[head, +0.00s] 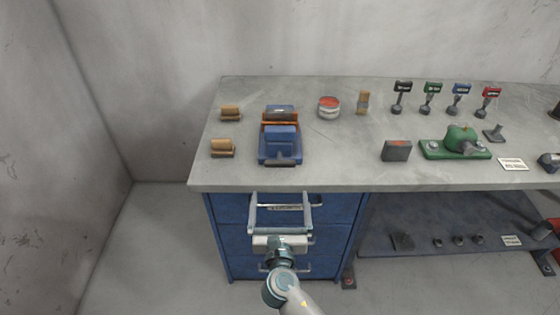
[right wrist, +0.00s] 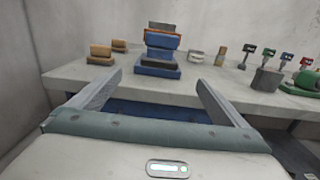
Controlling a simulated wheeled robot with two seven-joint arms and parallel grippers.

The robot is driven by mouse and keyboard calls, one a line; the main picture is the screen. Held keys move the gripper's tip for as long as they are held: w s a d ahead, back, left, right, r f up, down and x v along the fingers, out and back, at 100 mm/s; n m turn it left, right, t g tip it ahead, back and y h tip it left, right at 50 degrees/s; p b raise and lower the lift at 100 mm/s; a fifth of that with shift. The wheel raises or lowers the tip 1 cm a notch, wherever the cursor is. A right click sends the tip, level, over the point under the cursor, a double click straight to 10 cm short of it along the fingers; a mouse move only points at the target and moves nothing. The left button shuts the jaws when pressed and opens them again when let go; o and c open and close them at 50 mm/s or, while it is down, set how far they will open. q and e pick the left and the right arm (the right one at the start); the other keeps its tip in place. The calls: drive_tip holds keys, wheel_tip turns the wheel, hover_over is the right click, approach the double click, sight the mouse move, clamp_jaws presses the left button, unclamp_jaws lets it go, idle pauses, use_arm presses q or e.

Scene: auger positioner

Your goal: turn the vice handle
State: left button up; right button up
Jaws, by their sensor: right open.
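The blue vice (head: 281,145) stands near the left end of the grey workbench, with orange-brown parts (head: 280,118) at its back. A dark bar (head: 281,164) shows low on its front side; I cannot tell if this is the handle. The vice also shows in the right wrist view (right wrist: 158,62), ahead between the fingers. My right gripper (head: 280,196) is open and empty, in front of the bench's front edge, over the blue drawers and short of the vice. In the right wrist view its two fingers (right wrist: 153,92) are wide apart. My left gripper is not in view.
The workbench (head: 330,175) has brown blocks (head: 223,147) left of the vice and a red-topped tin (head: 329,107) to its right. A dark block (head: 396,150), a green device (head: 460,142) and several coloured-head tools stand further right. Blue drawers (head: 230,210) are below.

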sight(280, 164)
drive_tip(key=w+p, duration=0.1)
drive_tip(key=w, duration=1.4)
drive_tip(key=shift+w+p, duration=0.3)
drive_tip(key=shift+p, duration=0.05)
drive_tip(key=c, duration=1)
